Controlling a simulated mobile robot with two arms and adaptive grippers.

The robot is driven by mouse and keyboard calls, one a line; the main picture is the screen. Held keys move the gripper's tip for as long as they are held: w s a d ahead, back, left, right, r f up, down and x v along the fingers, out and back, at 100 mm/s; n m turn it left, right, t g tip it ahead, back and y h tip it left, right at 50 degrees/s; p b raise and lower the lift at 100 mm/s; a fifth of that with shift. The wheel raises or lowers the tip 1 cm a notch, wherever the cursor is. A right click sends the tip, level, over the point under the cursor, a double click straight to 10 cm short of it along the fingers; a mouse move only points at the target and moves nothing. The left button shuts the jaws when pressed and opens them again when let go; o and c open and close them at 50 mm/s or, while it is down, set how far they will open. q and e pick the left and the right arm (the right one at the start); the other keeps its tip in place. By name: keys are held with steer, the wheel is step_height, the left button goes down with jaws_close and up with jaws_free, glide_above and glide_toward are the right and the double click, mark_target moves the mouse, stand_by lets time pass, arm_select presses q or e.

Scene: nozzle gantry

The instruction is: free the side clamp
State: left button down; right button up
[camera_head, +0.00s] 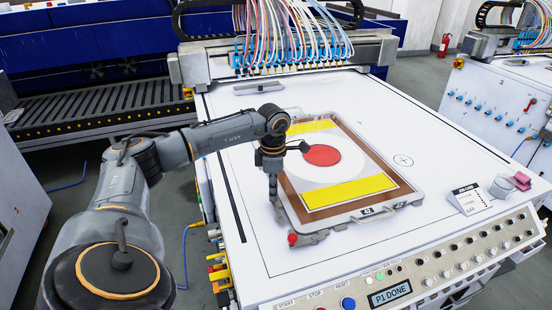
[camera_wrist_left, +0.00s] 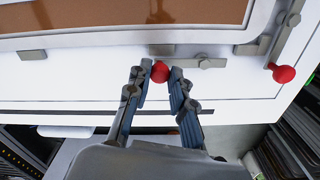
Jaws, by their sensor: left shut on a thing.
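The side clamp is a grey lever (camera_wrist_left: 205,62) with a red knob (camera_wrist_left: 160,72), lying along the edge of the pale frame (camera_wrist_left: 100,42). My left gripper (camera_wrist_left: 161,70) is shut on the red knob, one finger on each side. In the head view, my left gripper (camera_head: 274,198) points down at the frame's left edge and hides that knob. A second clamp, with its red knob (camera_head: 292,240) showing, sits at the frame's near left corner; it also shows in the left wrist view (camera_wrist_left: 282,73). My right gripper is not in view.
The frame holds a brown sheet with yellow bands and a red disc (camera_head: 322,155). It lies on the white machine table (camera_head: 420,135). A control panel (camera_head: 390,296) reading "P1 DONE" runs along the near edge. A nozzle gantry (camera_head: 290,55) with hoses stands behind.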

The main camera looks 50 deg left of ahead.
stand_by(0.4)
arm_select(q)
steer(key=c, duration=1.2)
jaws_free()
steer(key=shift+w, duration=0.1)
steer(key=shift+o, duration=0.2)
step_height(320, 180, up, 12)
steer(key=shift+d+f, duration=0.1)
